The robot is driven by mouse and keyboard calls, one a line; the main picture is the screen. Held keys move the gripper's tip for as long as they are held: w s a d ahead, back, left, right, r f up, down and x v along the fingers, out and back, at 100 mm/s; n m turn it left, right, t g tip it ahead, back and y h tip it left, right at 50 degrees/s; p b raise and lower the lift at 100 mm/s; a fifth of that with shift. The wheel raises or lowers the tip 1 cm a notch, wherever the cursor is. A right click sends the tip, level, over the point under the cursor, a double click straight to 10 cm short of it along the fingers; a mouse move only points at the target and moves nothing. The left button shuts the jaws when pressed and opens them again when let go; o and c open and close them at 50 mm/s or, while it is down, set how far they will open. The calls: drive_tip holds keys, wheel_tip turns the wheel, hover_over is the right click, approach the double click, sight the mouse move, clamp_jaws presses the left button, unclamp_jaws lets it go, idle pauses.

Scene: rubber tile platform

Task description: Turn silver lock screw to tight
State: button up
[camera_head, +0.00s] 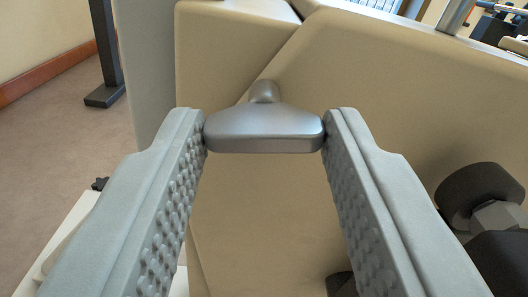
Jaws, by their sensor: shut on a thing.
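The silver lock screw (264,125) is a T-shaped metal handle with a wide crossbar and a short round stem. Its stem meets the beige panel (330,75) of the machine behind it. My gripper (264,130) is shut on the crossbar, with one grey fingertip against each end. The crossbar lies about level in the picture. The threaded part of the screw is hidden, so how tight it sits cannot be told.
A black round knob or foot (482,192) with a grey hex part stands at the right, close to my right finger. A dark upright post (104,50) stands on the brownish floor (50,135) at the left. More equipment shows at the top right.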

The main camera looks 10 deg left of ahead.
drive_tip(key=shift+m, duration=1.2)
drive_tip(key=o, duration=1)
drive_tip(key=shift+s, duration=0.1)
drive_tip(key=v, duration=1.7)
drive_tip(key=shift+s, duration=0.1)
